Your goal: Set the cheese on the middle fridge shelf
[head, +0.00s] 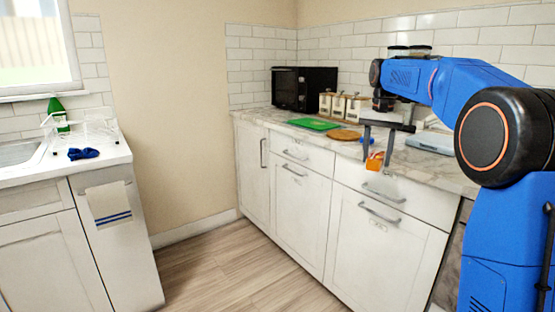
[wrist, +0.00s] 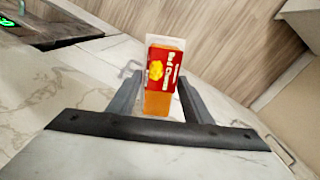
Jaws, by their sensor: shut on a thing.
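The cheese (wrist: 162,75) is an orange block in a red and clear wrapper with a yellow picture on its label. My gripper (wrist: 158,100) is shut on it, with one finger on each side of the block. In the head view the cheese (head: 375,161) shows small and orange between the fingertips of my gripper (head: 376,156), in front of the counter edge and above the lower cabinets. No fridge shelf can be made out in either view.
The marble counter (head: 455,173) holds a black microwave (head: 303,88), a green board (head: 313,124), a round wooden board (head: 344,134) and several canisters (head: 340,105). A sink counter (head: 100,154) stands at the left. The wooden floor (head: 235,268) between is clear.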

